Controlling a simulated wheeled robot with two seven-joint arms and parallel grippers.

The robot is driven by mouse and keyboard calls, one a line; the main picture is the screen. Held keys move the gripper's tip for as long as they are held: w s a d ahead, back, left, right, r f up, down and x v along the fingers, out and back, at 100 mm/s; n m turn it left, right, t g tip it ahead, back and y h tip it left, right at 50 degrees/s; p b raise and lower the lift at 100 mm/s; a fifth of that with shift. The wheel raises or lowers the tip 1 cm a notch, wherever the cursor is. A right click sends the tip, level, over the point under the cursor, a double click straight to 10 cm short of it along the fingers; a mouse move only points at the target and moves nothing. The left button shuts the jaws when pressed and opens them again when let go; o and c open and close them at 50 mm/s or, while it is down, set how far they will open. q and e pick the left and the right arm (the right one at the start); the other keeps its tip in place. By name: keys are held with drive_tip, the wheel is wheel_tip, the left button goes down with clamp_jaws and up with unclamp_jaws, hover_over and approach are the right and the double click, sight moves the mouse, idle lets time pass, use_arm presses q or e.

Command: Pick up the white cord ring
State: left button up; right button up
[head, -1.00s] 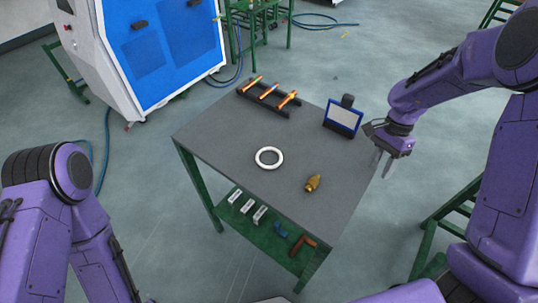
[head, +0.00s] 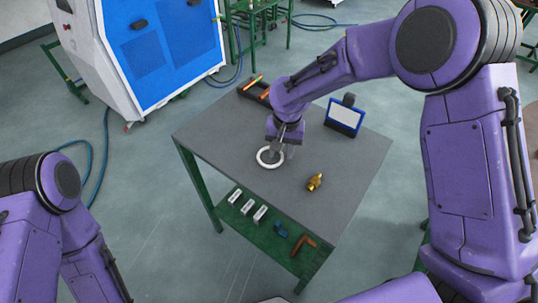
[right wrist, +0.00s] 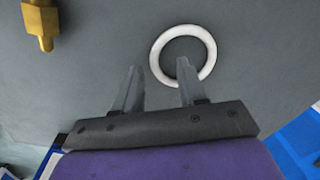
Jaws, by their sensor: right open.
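The white cord ring (head: 262,162) lies flat on the grey table top (head: 225,135). In the right wrist view the ring (right wrist: 156,47) is beyond the fingertips, up and to the right. My right gripper (head: 279,155) is over the ring in the head view, its fingers hiding part of it. In the right wrist view my right gripper (right wrist: 158,64) is open and empty, with its right finger overlapping the ring's near edge. I cannot tell the height of the fingertips above the table. My left arm shows at the left edge, but its gripper is out of view.
A blue-framed screen (head: 344,116) is at the back right. A dark rack (head: 254,90) with rods is at the back, partly hidden by my arm. The table's left part is clear.

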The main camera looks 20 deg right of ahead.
drive_tip(key=shift+d+f, duration=0.15)
drive_tip(key=shift+f, duration=0.5)
clamp_jaws()
drive_tip(key=shift+r, duration=0.1)
